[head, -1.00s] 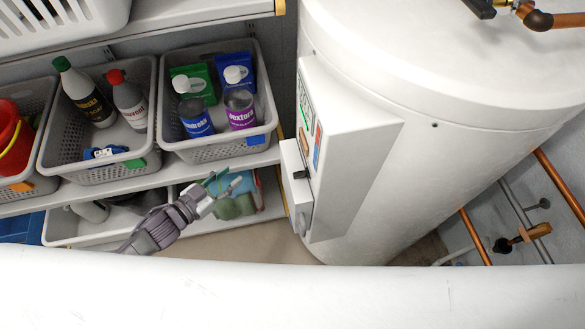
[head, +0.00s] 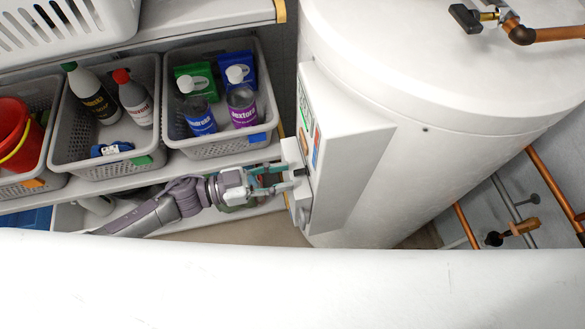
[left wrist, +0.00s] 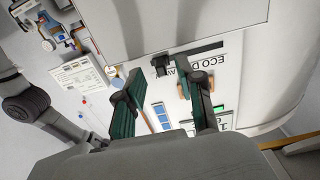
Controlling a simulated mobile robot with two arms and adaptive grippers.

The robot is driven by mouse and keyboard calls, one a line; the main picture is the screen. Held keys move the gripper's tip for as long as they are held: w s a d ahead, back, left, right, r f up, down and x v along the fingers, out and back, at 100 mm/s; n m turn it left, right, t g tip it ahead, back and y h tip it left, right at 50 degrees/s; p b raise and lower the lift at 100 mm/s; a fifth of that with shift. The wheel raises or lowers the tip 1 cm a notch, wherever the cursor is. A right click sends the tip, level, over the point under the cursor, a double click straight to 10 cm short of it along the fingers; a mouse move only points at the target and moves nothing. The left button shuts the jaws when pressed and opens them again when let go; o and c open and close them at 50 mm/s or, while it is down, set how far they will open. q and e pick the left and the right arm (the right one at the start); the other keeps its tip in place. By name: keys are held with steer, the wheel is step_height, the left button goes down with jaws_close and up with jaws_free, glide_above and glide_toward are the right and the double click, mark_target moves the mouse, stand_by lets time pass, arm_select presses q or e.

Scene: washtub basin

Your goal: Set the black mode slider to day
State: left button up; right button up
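The white control box (head: 345,165) is fixed to the front of the large white tank (head: 420,90). In the left wrist view the black mode slider (left wrist: 160,65) is a small dark knob at the left end of a dark slot (left wrist: 205,49). Lettering (left wrist: 192,69) reading ECO, DAY and partly AWAY runs upside down beside the slot. My left gripper (head: 290,179) is at the box's left face; in the left wrist view its green-padded fingers (left wrist: 167,80) are spread and empty, with the slider between and just beyond their tips. I cannot tell whether they touch. My right gripper is not in view.
Grey baskets with bottles (head: 215,100) stand on the shelf left of the box. A white rounded rim (head: 290,280) crosses the foreground. Copper pipes (head: 470,228) run at the right. A red lever or bucket (head: 18,135) sits in the far-left basket.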

mark_target(293, 179)
arm_select(q)
steer(key=shift+x, duration=1.5)
jaws_close()
